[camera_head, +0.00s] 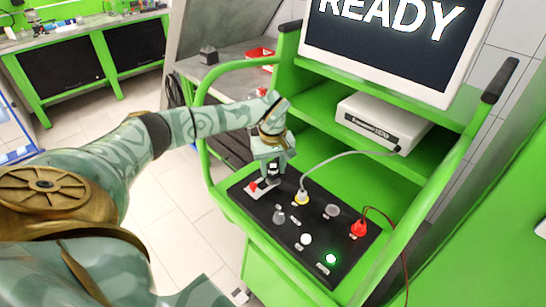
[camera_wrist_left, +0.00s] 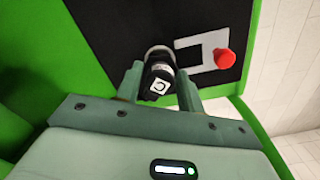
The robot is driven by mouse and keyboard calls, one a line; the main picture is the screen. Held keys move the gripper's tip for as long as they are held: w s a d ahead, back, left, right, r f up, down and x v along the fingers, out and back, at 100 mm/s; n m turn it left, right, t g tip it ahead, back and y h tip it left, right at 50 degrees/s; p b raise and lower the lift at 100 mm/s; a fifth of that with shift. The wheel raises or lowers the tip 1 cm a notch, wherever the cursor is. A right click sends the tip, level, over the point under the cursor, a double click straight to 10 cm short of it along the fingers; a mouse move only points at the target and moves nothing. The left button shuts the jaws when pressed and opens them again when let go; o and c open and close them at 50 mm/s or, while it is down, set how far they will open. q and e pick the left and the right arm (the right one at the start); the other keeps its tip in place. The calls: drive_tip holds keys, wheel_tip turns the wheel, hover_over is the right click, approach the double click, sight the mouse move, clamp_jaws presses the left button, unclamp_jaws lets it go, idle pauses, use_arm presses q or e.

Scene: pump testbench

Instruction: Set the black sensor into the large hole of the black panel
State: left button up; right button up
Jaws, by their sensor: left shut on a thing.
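The black panel (camera_head: 318,240) slopes across the front of the green testbench; part of it shows in the left wrist view (camera_wrist_left: 115,30). My left gripper (camera_head: 272,166) is over the panel's upper left part, beside a red knob on a pale plate. In the left wrist view the two fingers of my left gripper (camera_wrist_left: 160,84) are shut on the black sensor (camera_wrist_left: 159,84), which has a white square mark on its end. A grey rounded rim shows just beyond the sensor. The large hole cannot be made out, and I cannot tell whether the sensor touches the panel. My right gripper is out of view.
The red knob (camera_wrist_left: 222,57) stands close to the sensor. A white instrument (camera_head: 384,123) stands on the shelf behind.

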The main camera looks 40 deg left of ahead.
use_arm(q)
drive_tip(key=shift+f+b, duration=0.4)
drive_tip(key=shift+f, duration=0.35)
drive_tip(key=shift+r, duration=0.2)
idle(0.4)
drive_tip(key=shift+r+p, duration=0.55)
drive_tip(key=shift+p, duration=0.2)
drive_tip(key=shift+p, duration=0.5)
idle(0.6)
drive_tip(key=shift+f+b, duration=0.45)
drive_tip(key=shift+f, duration=0.3)
idle(0.5)
drive_tip(key=shift+r, duration=0.15)
drive_tip(key=shift+r+p, duration=0.65)
drive_tip(key=shift+p, duration=0.1)
